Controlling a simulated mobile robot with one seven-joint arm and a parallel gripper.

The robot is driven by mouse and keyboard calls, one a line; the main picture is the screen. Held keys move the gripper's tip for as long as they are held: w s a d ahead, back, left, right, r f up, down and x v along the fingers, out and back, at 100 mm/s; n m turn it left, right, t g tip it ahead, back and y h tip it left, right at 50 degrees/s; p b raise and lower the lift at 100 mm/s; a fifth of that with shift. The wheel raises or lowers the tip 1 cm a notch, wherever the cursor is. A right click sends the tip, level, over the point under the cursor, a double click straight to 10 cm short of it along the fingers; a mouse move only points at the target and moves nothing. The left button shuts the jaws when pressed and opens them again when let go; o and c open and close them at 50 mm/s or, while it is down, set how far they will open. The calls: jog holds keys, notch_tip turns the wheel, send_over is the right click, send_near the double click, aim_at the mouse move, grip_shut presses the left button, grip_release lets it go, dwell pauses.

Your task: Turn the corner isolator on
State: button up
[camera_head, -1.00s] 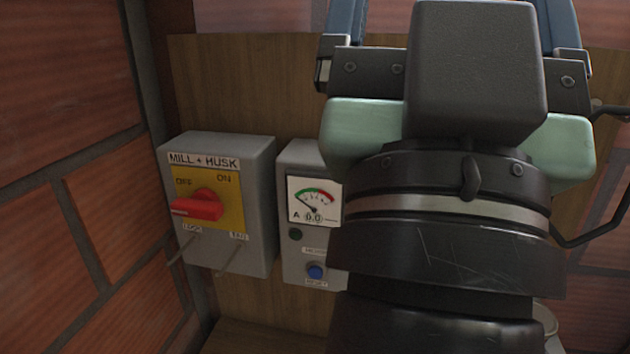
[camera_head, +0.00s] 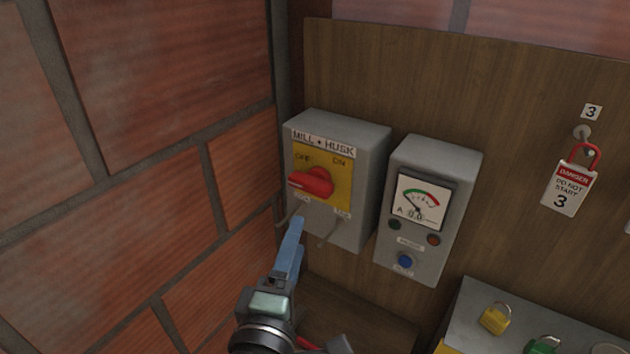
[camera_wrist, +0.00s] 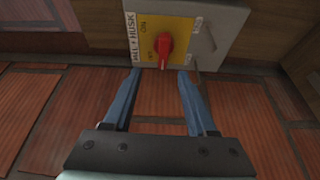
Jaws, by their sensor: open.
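The corner isolator (camera_head: 368,170) is a grey box labelled MILL + HUSK, on the wooden board beside the brick corner. Its red handle (camera_head: 312,182) sits on a yellow plate and points left, to the OFF side; ON is at the plate's upper right. The handle also shows in the wrist view (camera_wrist: 165,46). My gripper (camera_head: 297,225) is just below and in front of the box, with one blue finger clearly visible in the head view. In the wrist view my gripper (camera_wrist: 158,73) is open and empty, its fingertips either side of the handle's line and short of it.
A grey meter box (camera_head: 462,180) with a dial, lamps and a blue button (camera_head: 405,261) stands right of the isolator. The brick wall (camera_head: 130,150) closes the left. A red danger padlock tag (camera_head: 567,188) hangs at right; more padlocks (camera_head: 495,318) lie lower right.

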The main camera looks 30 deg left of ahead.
aim_at(311, 190)
jog(key=shift+n, duration=0.3)
jog(key=p+x, duration=0.1)
jog(key=x, duration=0.3)
jog(key=p+x, duration=0.1)
jog(key=x, duration=0.3)
jog(key=p+x, duration=0.2)
jog(key=x, duration=0.2)
jog(key=shift+w+a+f, duration=0.3)
jog(key=shift+a+f, duration=0.05)
jog(key=shift+a, duration=0.05)
grip_shut()
